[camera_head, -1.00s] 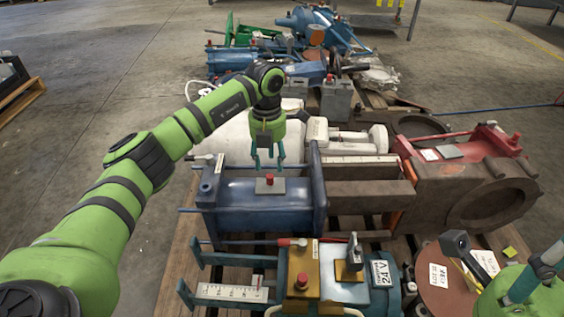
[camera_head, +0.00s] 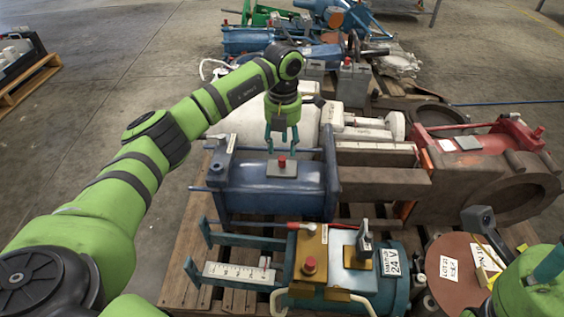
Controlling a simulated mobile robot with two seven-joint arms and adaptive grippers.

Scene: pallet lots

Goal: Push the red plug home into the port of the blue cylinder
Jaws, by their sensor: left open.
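The blue cylinder (camera_head: 262,196) lies on its side on the pallet in the middle of the view, with a grey plate on top. The red plug (camera_head: 282,160) stands upright on that plate. How deep it sits in the port is too small to tell. My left gripper (camera_head: 283,150) points down just above and around the plug, with its two teal fingers apart. I cannot tell whether the fingers touch the plug. My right gripper (camera_head: 549,266) shows only partly at the lower right edge, and its fingertips cannot be made out clearly.
A teal motor (camera_head: 392,284) with a yellow plate and another red knob (camera_head: 310,265) lies in front of the cylinder. A white tank (camera_head: 240,124) is behind it. A brown casting (camera_head: 480,185) and a red machine (camera_head: 490,140) are at right. Open floor lies left.

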